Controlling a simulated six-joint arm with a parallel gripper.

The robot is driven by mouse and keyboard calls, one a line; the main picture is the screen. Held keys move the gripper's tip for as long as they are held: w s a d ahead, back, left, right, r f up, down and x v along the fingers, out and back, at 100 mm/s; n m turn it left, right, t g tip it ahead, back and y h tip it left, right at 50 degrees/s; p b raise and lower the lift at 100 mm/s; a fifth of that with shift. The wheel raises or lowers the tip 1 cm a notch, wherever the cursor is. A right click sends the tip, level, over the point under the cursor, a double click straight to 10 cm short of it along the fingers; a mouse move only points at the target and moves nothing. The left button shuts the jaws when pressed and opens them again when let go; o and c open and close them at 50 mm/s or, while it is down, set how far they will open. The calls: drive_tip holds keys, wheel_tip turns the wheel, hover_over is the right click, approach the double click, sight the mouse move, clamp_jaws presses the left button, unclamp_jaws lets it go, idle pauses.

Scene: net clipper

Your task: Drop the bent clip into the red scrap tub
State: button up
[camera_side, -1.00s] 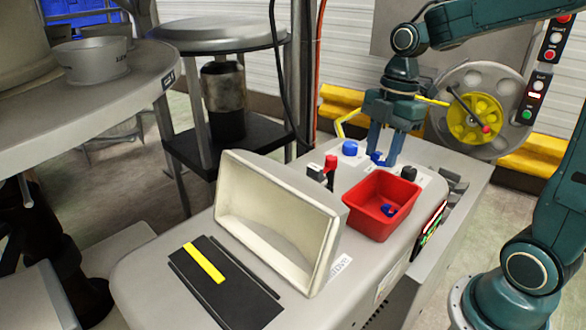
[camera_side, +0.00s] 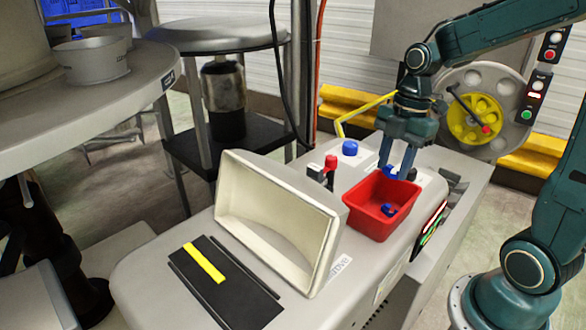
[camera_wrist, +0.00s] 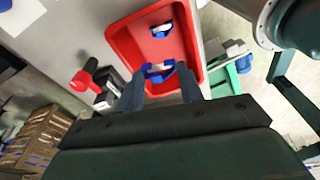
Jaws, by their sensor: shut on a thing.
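My gripper (camera_side: 398,172) is shut on a small blue clip (camera_side: 388,171), at the back edge of the red scrap tub (camera_side: 353,207). In the wrist view the held clip (camera_wrist: 158,73), blue with a pale middle, shows between the fingertips of my gripper (camera_wrist: 160,88), over the near end of the tub (camera_wrist: 128,42). The view does not settle its height above the tub floor or how it is bent. Another blue clip (camera_side: 388,210) lies inside the tub, and it also shows in the wrist view (camera_wrist: 161,31).
A red-topped lever (camera_side: 330,164) and a blue button (camera_side: 349,148) stand left of the tub. A large cream hopper (camera_side: 270,225) stands in front and left. A reel with a yellow hub (camera_side: 478,125) is behind on the right.

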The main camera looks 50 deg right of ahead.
sight(392, 174)
drive_tip(key=shift+f, duration=1.8)
drive_tip(key=o, duration=1)
drive_tip(key=shift+r, duration=0.1)
wheel_tip(392, 174, up, 14)
drive_tip(key=d, duration=0.2)
drive_tip(key=shift+s+f, duration=0.2)
drive_tip(key=shift+f, duration=0.05)
drive_tip(key=shift+a, duration=0.15)
